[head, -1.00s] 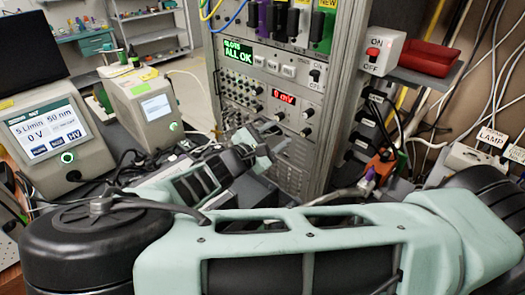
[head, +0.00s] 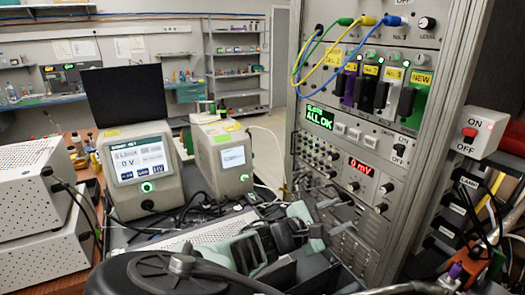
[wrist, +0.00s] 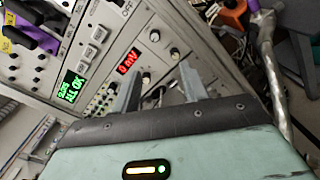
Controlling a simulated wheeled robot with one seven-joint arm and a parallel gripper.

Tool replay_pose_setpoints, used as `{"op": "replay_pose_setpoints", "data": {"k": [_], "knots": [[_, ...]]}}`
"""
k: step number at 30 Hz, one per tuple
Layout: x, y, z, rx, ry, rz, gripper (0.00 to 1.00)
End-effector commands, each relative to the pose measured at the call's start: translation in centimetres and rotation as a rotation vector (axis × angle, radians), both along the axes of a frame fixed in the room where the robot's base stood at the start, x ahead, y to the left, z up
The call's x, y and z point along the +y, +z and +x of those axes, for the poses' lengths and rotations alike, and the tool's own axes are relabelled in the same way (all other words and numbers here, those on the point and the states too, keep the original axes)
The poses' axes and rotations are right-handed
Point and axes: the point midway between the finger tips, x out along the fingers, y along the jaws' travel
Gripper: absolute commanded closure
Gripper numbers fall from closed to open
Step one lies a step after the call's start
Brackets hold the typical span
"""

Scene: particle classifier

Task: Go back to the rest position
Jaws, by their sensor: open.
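My gripper (wrist: 158,92) shows in the wrist view with its two grey fingers apart and nothing between them. The fingers point toward the lower part of the instrument rack (wrist: 110,50), with its knobs and red "0 mV" display behind them. The gap to the rack cannot be told. In the head view my green and black arm is low at the bottom centre, left of the rack (head: 352,135), and looks folded. The exact finger positions are hard to make out there.
Two bench instruments with screens (head: 138,172) (head: 222,158) stand left of the rack, and white boxes (head: 35,205) farther left. An ON/OFF switch box (head: 480,132) and loose cables are at right. A dark monitor (head: 122,95) stands behind.

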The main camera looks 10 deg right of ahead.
Motion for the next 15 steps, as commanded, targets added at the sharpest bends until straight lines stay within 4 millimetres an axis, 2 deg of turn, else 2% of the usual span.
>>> {"op": "replay_pose_setpoints", "data": {"k": [4, 7, 11, 15], "knots": [[-1.8, -3.2, -2.5, 0.065, -0.110, 0.164, 0.56], [-2.2, -6.0, -5.6, 0.127, -0.216, 0.345, 0.56], [-0.9, -8.3, -9.8, 0.191, -0.342, 0.591, 0.56], [1.9, -8.5, -13.5, 0.228, -0.448, 0.839, 0.56]]}}
